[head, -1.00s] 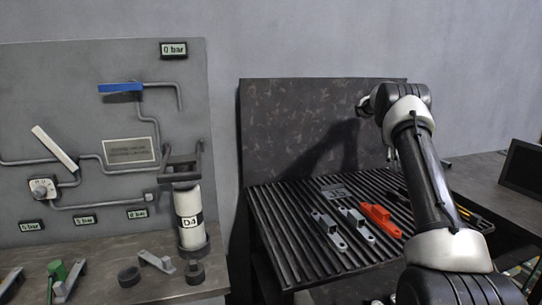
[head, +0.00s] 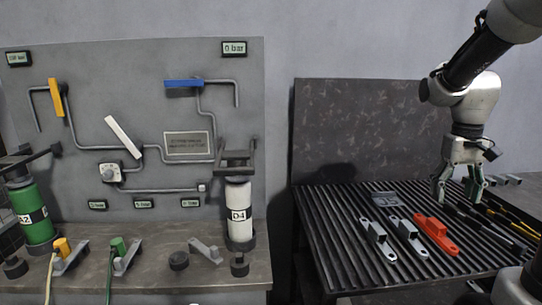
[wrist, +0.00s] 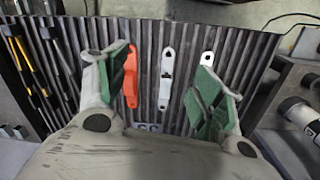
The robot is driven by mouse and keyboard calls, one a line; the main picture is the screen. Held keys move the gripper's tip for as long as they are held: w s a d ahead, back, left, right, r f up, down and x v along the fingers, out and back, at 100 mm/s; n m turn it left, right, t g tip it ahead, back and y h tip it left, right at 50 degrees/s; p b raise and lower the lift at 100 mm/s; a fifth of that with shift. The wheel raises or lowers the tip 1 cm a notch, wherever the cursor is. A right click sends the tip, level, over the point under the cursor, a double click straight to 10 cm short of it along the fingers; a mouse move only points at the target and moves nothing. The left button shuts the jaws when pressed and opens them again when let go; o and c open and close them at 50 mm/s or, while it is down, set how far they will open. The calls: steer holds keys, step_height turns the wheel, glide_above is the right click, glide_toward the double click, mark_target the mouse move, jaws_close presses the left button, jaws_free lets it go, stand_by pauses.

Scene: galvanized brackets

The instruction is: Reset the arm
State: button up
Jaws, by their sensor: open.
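My gripper (head: 458,192) hangs pointing down over the right part of the black ribbed table (head: 335,240) in the head view. Its fingers are spread with nothing between them. In the wrist view, my gripper (wrist: 168,85) shows green-lined fingers apart. A red bracket (head: 436,232) lies on the ribs left of and in front of the gripper. Two grey galvanized brackets (head: 378,240) (head: 408,237) lie left of it. The wrist view also shows the red bracket (wrist: 131,85), partly hidden by a finger.
A dark backboard (head: 365,130) stands behind the table. Tools with yellow handles (head: 510,222) lie at the table's right. At left, a grey panel (head: 80,90) carries pipes, a blue lever (head: 184,84) and gauges. A white cylinder D4 (head: 239,212) and a green cylinder (head: 32,212) stand before it.

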steer(key=s+a+r+t, duration=0.2)
steer(key=s+a, duration=0.2)
steer(key=s, duration=0.3)
steer(key=s+a+r+n+t, duration=0.1)
steer(key=s+a+r+t, duration=0.2)
steer(key=s, duration=0.5)
steer(key=shift+a+n+y, duration=0.3)
steer(key=shift+a, duration=0.4)
